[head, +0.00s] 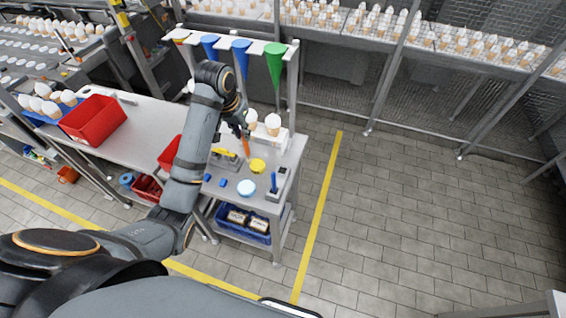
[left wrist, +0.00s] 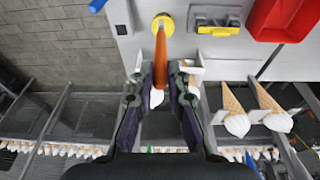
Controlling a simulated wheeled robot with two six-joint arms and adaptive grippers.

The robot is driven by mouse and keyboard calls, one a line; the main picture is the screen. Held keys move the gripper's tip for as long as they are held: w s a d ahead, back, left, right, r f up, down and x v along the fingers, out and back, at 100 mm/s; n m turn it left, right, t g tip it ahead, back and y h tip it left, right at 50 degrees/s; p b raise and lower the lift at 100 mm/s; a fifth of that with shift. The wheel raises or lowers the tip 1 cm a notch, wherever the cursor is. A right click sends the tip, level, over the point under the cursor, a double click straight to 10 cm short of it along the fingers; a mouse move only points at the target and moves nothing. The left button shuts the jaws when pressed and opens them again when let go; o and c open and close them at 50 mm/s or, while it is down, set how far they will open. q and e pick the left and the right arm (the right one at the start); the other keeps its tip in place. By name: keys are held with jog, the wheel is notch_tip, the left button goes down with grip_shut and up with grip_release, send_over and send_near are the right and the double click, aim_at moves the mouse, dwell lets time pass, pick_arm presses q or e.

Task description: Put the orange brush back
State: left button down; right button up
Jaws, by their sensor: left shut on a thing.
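The orange brush (head: 246,147) is in my left gripper (head: 240,128), above the small metal table. In the left wrist view the orange brush (left wrist: 160,58) stands out between the two fingers of my left gripper (left wrist: 160,84), which are closed on it. Its far end points toward a round yellow dish (head: 258,166); the yellow dish (left wrist: 163,20) lies right by that end, and I cannot tell whether they touch. A blue brush (head: 274,182) stands in a dark holder (head: 282,179) at the table's right side. My right gripper is not in view.
Ice cream cones (head: 272,124) stand in a white rack behind the gripper. Green (head: 274,63) and blue cones hang above. Red bins (head: 94,119) stand left; the floor right is clear.

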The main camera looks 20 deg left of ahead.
pick_arm(q)
jog(key=w+d+f+p, duration=0.3)
jog(key=w+d+f, duration=0.2)
jog(key=d+f, duration=0.5)
jog(key=shift+d+f+p, duration=0.15)
jog(key=shift+f+p, duration=0.15)
jog(key=shift+f, duration=0.6)
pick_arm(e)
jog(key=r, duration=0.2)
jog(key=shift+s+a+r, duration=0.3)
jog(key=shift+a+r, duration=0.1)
pick_arm(q)
jog(key=c, duration=1.3)
grip_release()
jog(key=shift+d+f, duration=0.1)
jog(key=shift+c, duration=0.2)
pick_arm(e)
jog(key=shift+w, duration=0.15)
pick_arm(q)
jog(key=b+v, duration=0.2)
jog(key=v, duration=1)
jog(key=shift+b, duration=0.4)
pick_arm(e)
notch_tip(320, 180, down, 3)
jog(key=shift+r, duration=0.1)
